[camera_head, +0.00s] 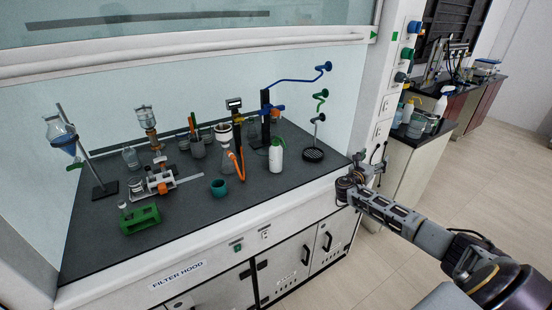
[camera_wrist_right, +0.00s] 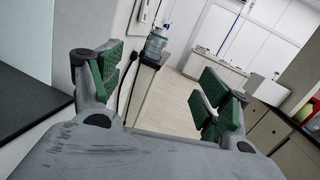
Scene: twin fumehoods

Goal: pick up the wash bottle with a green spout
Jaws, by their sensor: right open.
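A white bottle with a green top (camera_head: 276,156) stands upright on the dark worktop of the filter hood, right of the middle in the head view. It is small there, so its spout cannot be made out clearly. My right gripper (camera_head: 372,166) is outside the hood, off the worktop's right front corner, well to the right of the bottle. In the right wrist view the green finger pads of this gripper (camera_wrist_right: 163,82) are wide apart with nothing between them. The white bottle is not in the wrist view. My left gripper is not in view.
The hood's right side post (camera_head: 378,90) rises near my right gripper. A side bench (camera_head: 420,136) holds several bottles.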

